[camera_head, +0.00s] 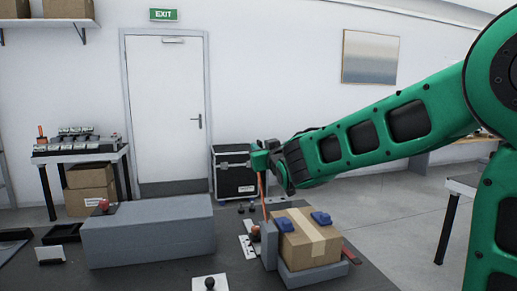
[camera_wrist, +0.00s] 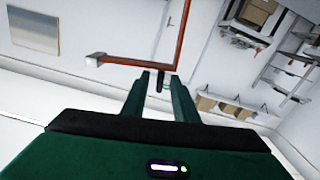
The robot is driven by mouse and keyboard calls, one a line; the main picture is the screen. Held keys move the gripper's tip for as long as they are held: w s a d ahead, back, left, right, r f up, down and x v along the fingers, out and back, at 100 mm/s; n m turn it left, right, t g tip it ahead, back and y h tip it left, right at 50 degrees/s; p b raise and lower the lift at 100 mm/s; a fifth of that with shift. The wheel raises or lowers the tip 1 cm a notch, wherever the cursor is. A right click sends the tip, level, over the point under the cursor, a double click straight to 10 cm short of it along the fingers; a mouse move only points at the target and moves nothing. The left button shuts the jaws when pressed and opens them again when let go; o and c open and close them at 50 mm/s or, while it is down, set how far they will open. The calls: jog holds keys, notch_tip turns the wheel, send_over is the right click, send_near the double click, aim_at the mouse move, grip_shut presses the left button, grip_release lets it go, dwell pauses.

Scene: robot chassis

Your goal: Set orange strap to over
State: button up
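The orange strap (camera_head: 262,196) stands nearly upright at the left side of a taped cardboard box (camera_head: 306,244), not across its top. It shows in the wrist view as a bent bar (camera_wrist: 180,36) with a grey end piece (camera_wrist: 96,60). My gripper (camera_head: 262,160) is at the strap's upper part, above and left of the box. In the wrist view its two green fingers (camera_wrist: 161,84) are a little apart, with a small dark piece between them close to the strap. Whether they grip that piece is unclear. Two blue pieces (camera_head: 320,218) sit on the box top.
The box sits in a grey holder (camera_head: 315,275) on the dark table (camera_head: 190,278). A long grey block (camera_head: 150,235) with a red knob (camera_head: 104,204) stands left. A white plate with a black knob (camera_head: 210,283) lies in front. A black case (camera_head: 233,175) stands behind.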

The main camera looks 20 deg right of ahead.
jog(key=shift+w, duration=1.4)
grip_shut()
dwell(0.5)
